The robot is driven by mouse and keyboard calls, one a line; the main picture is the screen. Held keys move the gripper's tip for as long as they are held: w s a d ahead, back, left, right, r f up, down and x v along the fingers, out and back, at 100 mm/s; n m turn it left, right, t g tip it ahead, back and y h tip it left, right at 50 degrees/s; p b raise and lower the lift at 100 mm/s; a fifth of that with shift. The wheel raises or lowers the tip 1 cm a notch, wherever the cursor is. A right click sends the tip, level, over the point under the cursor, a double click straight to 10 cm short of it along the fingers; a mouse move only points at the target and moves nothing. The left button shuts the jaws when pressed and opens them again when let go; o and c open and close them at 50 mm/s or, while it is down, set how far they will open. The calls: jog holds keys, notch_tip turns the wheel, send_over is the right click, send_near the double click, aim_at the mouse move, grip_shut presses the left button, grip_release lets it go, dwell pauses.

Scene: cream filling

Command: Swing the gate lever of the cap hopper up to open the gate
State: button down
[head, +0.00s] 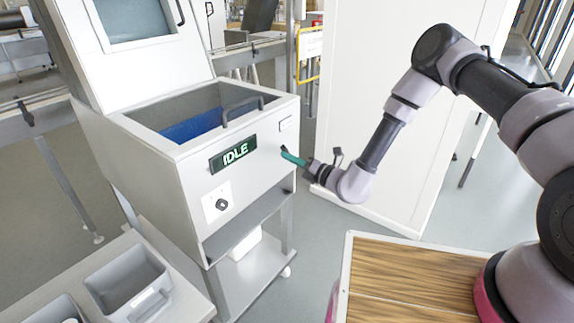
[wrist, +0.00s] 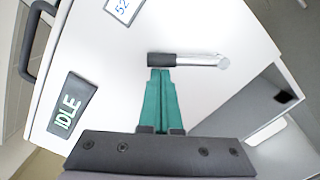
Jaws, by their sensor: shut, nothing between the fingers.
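The cap hopper (head: 200,165) is a white box with an open top, blue contents inside and a lit IDLE sign (head: 233,153) on its front. In the wrist view, the gate lever (wrist: 188,60) is a metal rod with a black grip, lying across the white panel. Its bare metal end is at the right, and its grip points left toward the hopper's top handle. My gripper (wrist: 160,71) has teal fingers, shut together and empty, with tips right beside the black grip; contact cannot be told. In the head view, my gripper (head: 291,157) hides most of the lever.
A dark handle (head: 242,110) stands at the hopper's top edge, and a black knob (head: 221,204) sits below the sign. A grey bin (head: 125,283) stands at the lower left. A wood-topped surface (head: 410,280) is under my arm. A white panel (head: 400,130) stands behind the arm.

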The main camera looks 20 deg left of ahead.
aim_at(284, 140)
jog(key=w+m, duration=0.1)
jog(key=m, duration=0.1)
jog(key=w+r+m, duration=0.1)
jog(key=m, duration=0.1)
jog(key=w+d+r+m, duration=0.1)
jog(key=shift+d+r+m, duration=0.1)
jog(key=shift+r+m, duration=0.1)
jog(key=shift+m, duration=0.2)
jog(key=shift+w+d+r, duration=0.15)
jog(key=shift+w, duration=0.25)
